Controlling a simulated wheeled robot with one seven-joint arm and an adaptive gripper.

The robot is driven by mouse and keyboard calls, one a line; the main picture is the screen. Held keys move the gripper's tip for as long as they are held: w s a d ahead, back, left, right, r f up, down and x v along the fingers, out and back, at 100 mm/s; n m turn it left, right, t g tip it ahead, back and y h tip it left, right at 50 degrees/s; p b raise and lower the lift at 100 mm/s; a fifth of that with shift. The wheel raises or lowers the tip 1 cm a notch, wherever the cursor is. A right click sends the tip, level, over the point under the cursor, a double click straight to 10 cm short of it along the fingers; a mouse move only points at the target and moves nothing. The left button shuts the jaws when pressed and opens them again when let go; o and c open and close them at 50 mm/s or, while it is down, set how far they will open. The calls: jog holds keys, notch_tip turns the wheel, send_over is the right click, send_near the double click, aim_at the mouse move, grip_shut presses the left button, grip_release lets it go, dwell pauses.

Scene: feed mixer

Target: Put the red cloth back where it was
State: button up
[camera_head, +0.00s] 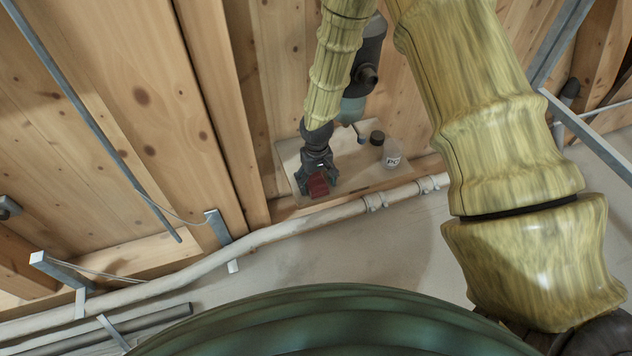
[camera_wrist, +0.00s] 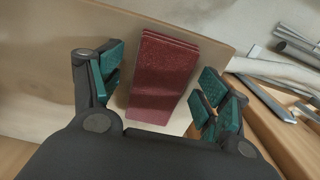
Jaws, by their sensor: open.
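The red cloth (camera_wrist: 162,80) is a dark red folded slab in the wrist view. It appears to lie on a pale board (camera_wrist: 62,95). My gripper (camera_wrist: 160,92) is open, with one green-padded finger on each side of the cloth. Gaps show between the pads and the cloth, and the near end of the cloth comes close to the palm. In the head view, the cloth (camera_head: 318,186) shows small beneath my gripper (camera_head: 317,182), near the left front part of the pale board (camera_head: 348,172). Whether the cloth touches the palm cannot be told.
A clear labelled bottle (camera_head: 391,154) and a dark-capped container (camera_head: 377,138) stand on the board, right of my gripper. A pale pipe (camera_head: 320,215) runs along the wooden ledge in front. A large green rounded surface (camera_head: 330,320) fills the bottom.

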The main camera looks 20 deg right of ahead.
aim_at(315, 182)
notch_tip(315, 182, up, 11)
jog(key=p, duration=0.2)
jog(key=shift+w+a, duration=0.2)
jog(key=shift+a, duration=0.05)
jog(key=s+f+y, duration=0.1)
jog(key=s+f, duration=0.8)
jog(key=s, duration=0.4)
jog(key=s+f, duration=0.8)
jog(key=s, duration=0.4)
jog(key=s+d+f+h, duration=0.1)
jog(key=s+d, duration=0.2)
jog(key=s, duration=0.7)
jog(key=shift+s+d+f+m, duration=0.2)
jog(key=shift+s+d+m, duration=0.1)
jog(key=shift+d+m, duration=0.1)
